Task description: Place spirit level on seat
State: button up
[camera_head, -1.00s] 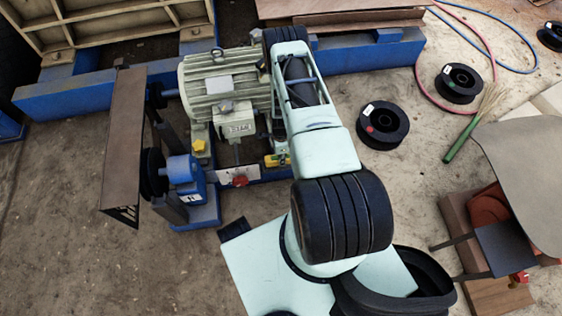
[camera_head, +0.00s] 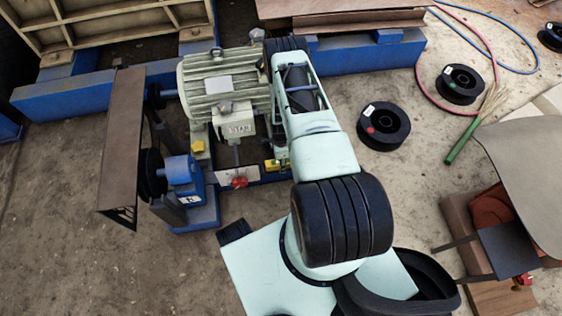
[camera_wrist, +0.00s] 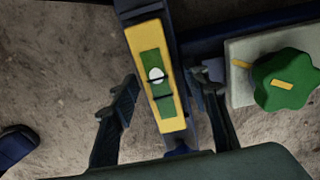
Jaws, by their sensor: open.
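The spirit level is a yellow bar with a green panel and a white round spot (camera_wrist: 157,75) in the wrist view. It lies lengthwise on a narrow dark blue-grey rail (camera_wrist: 133,7). My gripper (camera_wrist: 163,82) is open, with one finger on each side of the level; both fingers look apart from it. In the head view a small yellow piece, apparently the level (camera_head: 273,165), shows beside my arm, which hides part of that area and my gripper.
A pale green motor (camera_head: 225,85) stands left of my arm, with a blue bearing block (camera_head: 184,174) and a brown guard plate (camera_head: 122,140). A green knob (camera_wrist: 286,80) on a pale plate is close right of the gripper. Black spools (camera_head: 383,125) lie at right.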

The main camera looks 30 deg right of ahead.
jog(key=shift+r, duration=0.15)
notch_tip(320, 180, up, 12)
jog(key=p, duration=0.4)
dwell(0.3)
